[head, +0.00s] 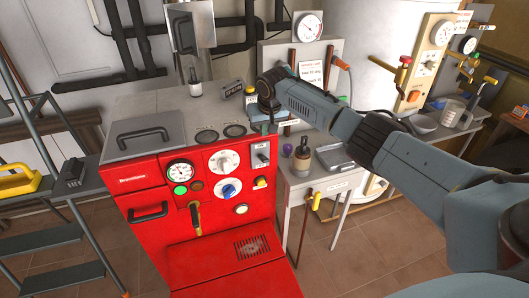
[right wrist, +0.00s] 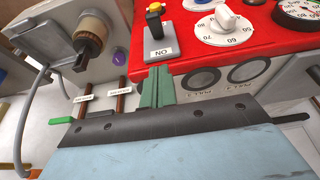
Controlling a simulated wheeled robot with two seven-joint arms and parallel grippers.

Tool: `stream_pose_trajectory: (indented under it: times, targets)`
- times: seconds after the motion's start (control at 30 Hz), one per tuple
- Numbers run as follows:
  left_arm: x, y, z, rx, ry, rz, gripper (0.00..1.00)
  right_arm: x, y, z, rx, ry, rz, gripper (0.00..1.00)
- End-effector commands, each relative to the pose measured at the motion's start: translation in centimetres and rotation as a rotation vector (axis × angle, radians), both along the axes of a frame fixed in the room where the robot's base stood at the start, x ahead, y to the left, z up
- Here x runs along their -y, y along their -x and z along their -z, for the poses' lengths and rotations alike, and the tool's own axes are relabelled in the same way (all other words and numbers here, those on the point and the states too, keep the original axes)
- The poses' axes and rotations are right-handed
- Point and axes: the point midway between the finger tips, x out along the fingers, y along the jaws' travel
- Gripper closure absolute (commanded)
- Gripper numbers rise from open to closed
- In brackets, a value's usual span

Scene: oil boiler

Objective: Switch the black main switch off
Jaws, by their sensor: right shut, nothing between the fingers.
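A grey switch plate (head: 260,155) is at the upper right of the red boiler's front (head: 150,205). In the right wrist view, the plate (right wrist: 162,48) bears an upside-down "ON" label, with a black switch (right wrist: 155,27) above the label. I cannot tell the switch's position for certain. My right gripper is above the boiler's right top edge in the head view, its fingertips hard to make out. In the right wrist view its green fingers (right wrist: 157,88) are shut and empty, pointing toward the plate and apart from it. My left gripper is not in view.
A white dial (head: 224,160), a blue dial (head: 229,188), a gauge (head: 180,171) and a yellow knob (head: 261,182) surround the switch area. A side table (head: 325,182) with bottles stands to the right. A stepladder (head: 50,240) stands left.

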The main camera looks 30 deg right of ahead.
Motion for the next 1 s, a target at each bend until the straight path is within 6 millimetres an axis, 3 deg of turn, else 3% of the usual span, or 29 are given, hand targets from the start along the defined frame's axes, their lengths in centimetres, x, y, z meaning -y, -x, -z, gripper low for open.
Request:
stream_pose_trajectory:
  times: [0.1,0.37,0.5,0.7,1.0]
  targets:
    - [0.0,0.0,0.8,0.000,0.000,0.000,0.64,0.1,-0.7,2.1,-0.002,-0.002,0.002,1.00]
    - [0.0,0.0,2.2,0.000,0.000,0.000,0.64,0.4,-1.8,5.5,-0.001,0.000,0.001,1.00]
    - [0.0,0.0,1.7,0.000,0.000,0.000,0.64,0.3,-0.9,7.2,-0.002,0.003,-0.003,1.00]
    - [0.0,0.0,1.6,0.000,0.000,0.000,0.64,0.1,-0.3,8.7,0.000,0.002,-0.002,1.00]
    - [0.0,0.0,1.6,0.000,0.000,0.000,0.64,0.0,-0.2,8.9,0.001,0.001,-0.001,1.00]
